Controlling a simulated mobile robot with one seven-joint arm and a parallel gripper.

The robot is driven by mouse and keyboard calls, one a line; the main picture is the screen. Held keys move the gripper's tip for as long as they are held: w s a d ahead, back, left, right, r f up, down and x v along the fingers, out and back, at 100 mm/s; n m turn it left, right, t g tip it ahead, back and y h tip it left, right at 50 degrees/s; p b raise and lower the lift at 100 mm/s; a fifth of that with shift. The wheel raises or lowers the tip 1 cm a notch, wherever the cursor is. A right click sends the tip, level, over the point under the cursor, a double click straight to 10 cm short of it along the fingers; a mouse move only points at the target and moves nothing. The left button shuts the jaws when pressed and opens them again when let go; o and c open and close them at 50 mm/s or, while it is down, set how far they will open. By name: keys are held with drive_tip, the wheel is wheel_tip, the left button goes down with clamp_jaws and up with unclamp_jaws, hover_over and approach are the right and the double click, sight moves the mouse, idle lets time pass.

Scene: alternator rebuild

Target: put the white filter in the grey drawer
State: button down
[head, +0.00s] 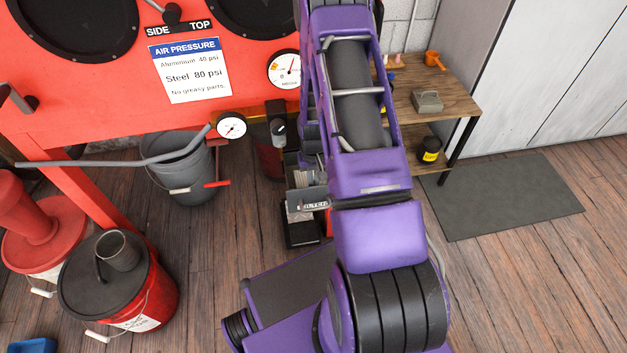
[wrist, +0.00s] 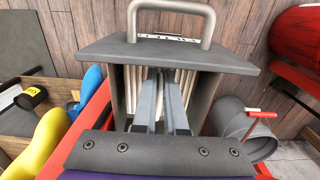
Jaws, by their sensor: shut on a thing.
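The grey drawer (wrist: 106,51) fills the middle of the wrist view, pulled open, with a handle on its front plate and side walls running toward me. The white filter (wrist: 188,82) shows as pale pleats between these walls, partly hidden by my fingers. My gripper (wrist: 161,78) reaches down between the walls and is shut on the filter. Whether the filter rests on the drawer's floor cannot be seen. In the head view the drawer front (head: 307,208) and pale ribs of the filter (head: 300,176) show left of my arm, which hides the gripper.
A red blast cabinet (head: 90,100) stands at the left, with a grey bucket (head: 186,172) below it. A red bucket (head: 137,297) is at lower left. A wooden shelf (head: 445,85) stands behind at right. The floor around the dark mat (head: 510,197) is clear.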

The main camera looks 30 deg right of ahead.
drive_tip(key=c, duration=1)
unclamp_jaws()
drive_tip(key=shift+r, duration=0.1)
wheel_tip(320, 180, up, 13)
drive_tip(key=shift+r+p, duration=0.1)
drive_tip(key=shift+p, duration=0.9)
